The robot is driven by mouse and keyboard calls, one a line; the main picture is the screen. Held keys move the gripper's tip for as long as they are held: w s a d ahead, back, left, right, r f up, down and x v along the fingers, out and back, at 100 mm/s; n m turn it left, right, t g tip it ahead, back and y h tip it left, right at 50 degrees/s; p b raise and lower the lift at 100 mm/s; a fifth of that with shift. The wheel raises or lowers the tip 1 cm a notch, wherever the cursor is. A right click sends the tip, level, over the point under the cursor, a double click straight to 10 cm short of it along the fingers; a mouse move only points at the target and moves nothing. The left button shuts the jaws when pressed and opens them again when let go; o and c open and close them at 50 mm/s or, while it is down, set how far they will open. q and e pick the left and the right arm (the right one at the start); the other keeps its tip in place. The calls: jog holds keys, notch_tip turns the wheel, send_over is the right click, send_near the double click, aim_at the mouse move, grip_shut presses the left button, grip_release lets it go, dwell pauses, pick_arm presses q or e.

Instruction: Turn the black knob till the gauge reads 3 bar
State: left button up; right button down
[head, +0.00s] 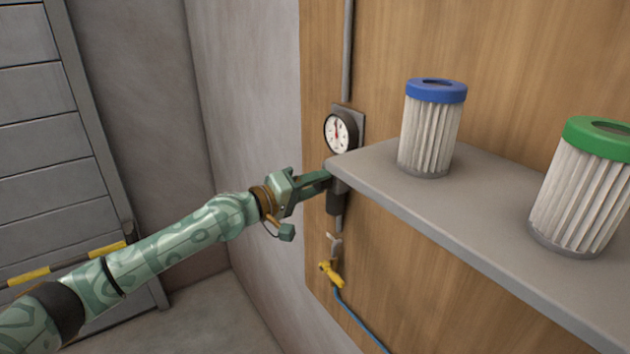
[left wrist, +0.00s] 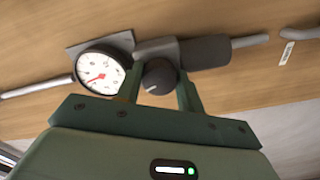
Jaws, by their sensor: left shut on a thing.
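The round gauge (head: 340,132) has a white face, dark rim and red needle. It is on the wooden wall, left of the shelf end. In the head view its needle points roughly straight up; its numbers are too small to read. The left wrist view also shows the gauge (left wrist: 101,72), turned in the picture. The black knob (left wrist: 158,77), with a pale mark, sits beside it between the fingers of my left gripper (head: 325,177), which is shut on it. In the head view the fingers and shelf end hide the knob. My right gripper is not in view.
A grey shelf (head: 390,185) juts out close to the right of my left gripper. On it stand a blue-topped filter (head: 431,128) and a green-topped filter (head: 583,185). Below are a yellow fitting (head: 331,273) and blue hose (head: 360,324).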

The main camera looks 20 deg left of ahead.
pick_arm(q)
jog(key=n+p, duration=0.1)
jog(key=n, duration=0.3)
jog(key=shift+n, duration=0.4)
jog(key=shift+p, duration=0.3)
jog(key=o, duration=1)
jog(key=shift+a, duration=0.1)
jog(key=b+v, duration=1)
jog(key=v, duration=0.6)
jog(key=shift+s, duration=0.1)
